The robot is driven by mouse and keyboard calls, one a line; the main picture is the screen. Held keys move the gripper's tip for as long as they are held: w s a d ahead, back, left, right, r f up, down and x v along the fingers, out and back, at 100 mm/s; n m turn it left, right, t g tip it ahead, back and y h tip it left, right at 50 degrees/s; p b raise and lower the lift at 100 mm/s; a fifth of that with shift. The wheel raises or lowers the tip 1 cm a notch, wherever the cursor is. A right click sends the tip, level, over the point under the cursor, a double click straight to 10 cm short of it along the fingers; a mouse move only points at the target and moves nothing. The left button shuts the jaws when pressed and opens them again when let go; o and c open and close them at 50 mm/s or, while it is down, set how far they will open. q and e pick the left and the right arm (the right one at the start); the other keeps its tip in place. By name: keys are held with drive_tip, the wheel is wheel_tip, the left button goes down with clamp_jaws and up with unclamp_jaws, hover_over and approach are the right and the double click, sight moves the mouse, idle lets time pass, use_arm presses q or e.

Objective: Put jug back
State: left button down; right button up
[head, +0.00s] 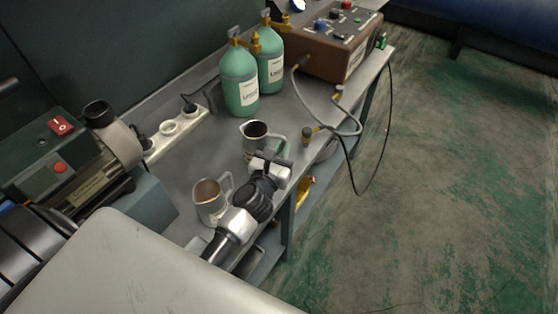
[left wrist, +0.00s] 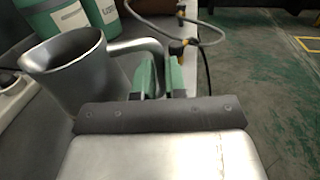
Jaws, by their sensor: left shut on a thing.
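A grey metal jug (head: 254,139) is at the middle of the workbench, upright, with its open mouth up. Its lower part is partly hidden by my left gripper (head: 279,150). In the left wrist view the jug (left wrist: 72,72) is at the left, and its handle runs to the green fingers of my left gripper (left wrist: 160,76), which are shut on it. I cannot tell whether the jug's base touches the bench. A second metal jug (head: 209,203), brownish inside, stands nearer, left of my left arm. My right gripper is not in view.
Two green refrigerant bottles (head: 239,82) stand behind the jug on the bench (head: 187,160). A brown control box (head: 335,45) with a hose (head: 345,131) is at the far right. A power strip (head: 175,133) lies left. Green floor (head: 440,170) is clear to the right.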

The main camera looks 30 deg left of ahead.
use_arm(q)
drive_tip(key=shift+w+a+f+b, duration=0.15)
drive_tip(key=shift+f+b, duration=0.35)
drive_tip(key=shift+f, duration=0.55)
drive_tip(key=shift+s+a+f+b, duration=0.15)
drive_tip(key=shift+f+b, duration=0.3)
drive_tip(key=shift+f, duration=0.6)
drive_tip(key=shift+f, duration=0.2)
drive_tip(key=c, duration=1.2)
unclamp_jaws()
